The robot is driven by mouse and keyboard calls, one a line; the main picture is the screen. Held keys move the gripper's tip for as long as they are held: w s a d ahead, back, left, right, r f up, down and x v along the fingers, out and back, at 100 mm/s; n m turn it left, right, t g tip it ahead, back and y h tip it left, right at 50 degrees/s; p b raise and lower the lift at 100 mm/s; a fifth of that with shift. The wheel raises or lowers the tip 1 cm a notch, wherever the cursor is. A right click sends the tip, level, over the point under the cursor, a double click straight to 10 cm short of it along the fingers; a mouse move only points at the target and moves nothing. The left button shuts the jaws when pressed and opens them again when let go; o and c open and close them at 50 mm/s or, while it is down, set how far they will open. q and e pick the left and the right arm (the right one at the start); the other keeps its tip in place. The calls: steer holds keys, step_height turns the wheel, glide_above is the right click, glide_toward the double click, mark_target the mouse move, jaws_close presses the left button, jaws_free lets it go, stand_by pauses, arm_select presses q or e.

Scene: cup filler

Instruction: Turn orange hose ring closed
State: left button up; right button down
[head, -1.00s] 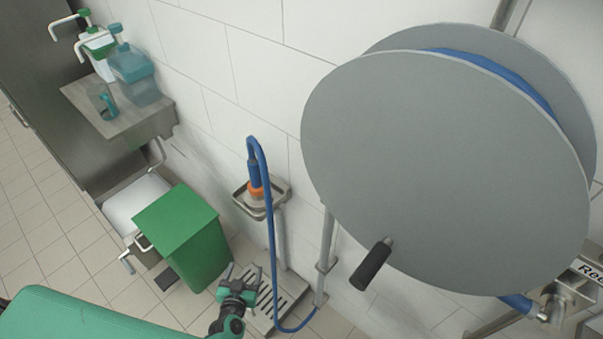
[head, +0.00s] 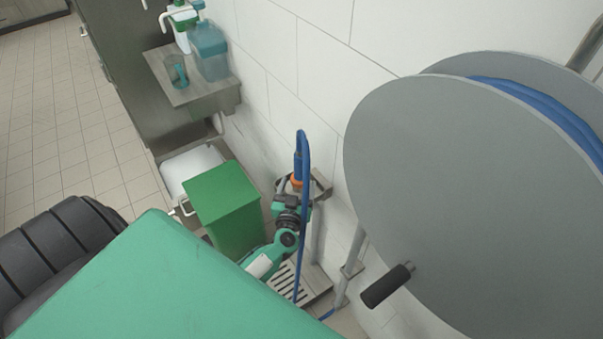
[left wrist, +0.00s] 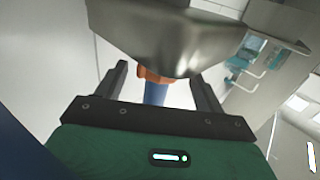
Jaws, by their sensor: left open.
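The orange hose ring (head: 296,182) sits around the lower part of the blue nozzle (head: 300,165), at the metal wall holder (head: 321,186). In the left wrist view the orange ring (left wrist: 152,76) shows partly, between the metal holder (left wrist: 170,35) and the blue hose piece (left wrist: 155,94). My left gripper (head: 291,198) is at the ring in the head view. In the left wrist view the left gripper (left wrist: 160,74) is open, with one finger on each side of the ring and gaps to both. My right gripper is in neither view.
The blue hose (head: 302,240) loops over and hangs down beside my left arm. A green bin (head: 228,208) stands left of the arm. A large grey hose reel (head: 480,190) with a black handle (head: 386,286) fills the right. A shelf (head: 195,88) holds bottles.

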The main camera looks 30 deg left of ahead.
arm_select(q)
steer(key=shift+x, duration=2.65)
steer(key=shift+c, duration=0.2)
steer(key=c, duration=0.9)
